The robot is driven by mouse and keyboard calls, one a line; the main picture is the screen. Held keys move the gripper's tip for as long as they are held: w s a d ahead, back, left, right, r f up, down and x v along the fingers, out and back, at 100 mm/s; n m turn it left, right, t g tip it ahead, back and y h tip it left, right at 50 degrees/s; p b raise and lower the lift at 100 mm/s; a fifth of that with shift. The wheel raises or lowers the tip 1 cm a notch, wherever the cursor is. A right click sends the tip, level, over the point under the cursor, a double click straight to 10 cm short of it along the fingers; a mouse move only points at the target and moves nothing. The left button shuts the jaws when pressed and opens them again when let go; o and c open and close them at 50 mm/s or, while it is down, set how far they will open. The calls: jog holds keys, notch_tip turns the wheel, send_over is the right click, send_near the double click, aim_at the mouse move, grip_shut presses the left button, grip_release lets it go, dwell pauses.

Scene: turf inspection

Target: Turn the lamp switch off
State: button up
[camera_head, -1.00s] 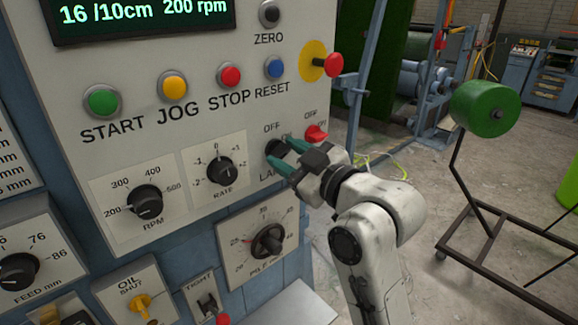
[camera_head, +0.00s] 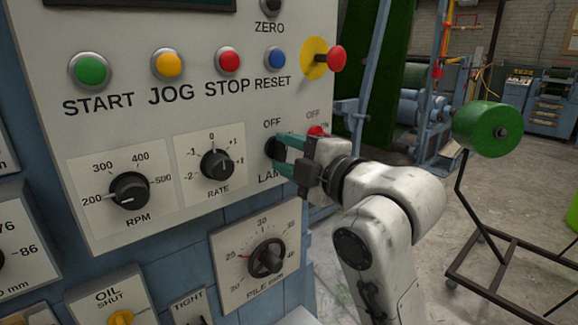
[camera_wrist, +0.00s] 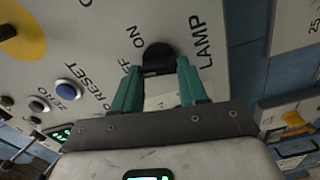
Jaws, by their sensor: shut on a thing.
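The lamp switch (camera_head: 270,147) is a dark round knob on the grey control panel, between the OFF label above and the LAMP label below. It also shows in the wrist view (camera_wrist: 158,56), with ON and LAMP printed beside it. My gripper (camera_head: 280,155) reaches it from the right, its green fingers shut on the knob, one above the other. In the wrist view the fingertips (camera_wrist: 158,70) lie either side of the knob. Part of the OFF label there is covered by a finger. The knob's pointer direction cannot be made out.
A red switch (camera_head: 317,131) sits just right of the lamp switch, partly behind my gripper. The RATE knob (camera_head: 217,165) is to the left, the pile dial (camera_head: 266,258) below. A red mushroom button (camera_head: 337,58) sticks out above. A green roll (camera_head: 487,128) stands right.

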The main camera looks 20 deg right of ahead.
jog(key=shift+f+n+b, duration=0.2)
jog(key=shift+n+b, duration=0.45)
jog(key=shift+n, duration=0.45)
jog(key=o, duration=1.1)
jog(key=shift+r, duration=0.1)
jog(key=shift+c, duration=0.2)
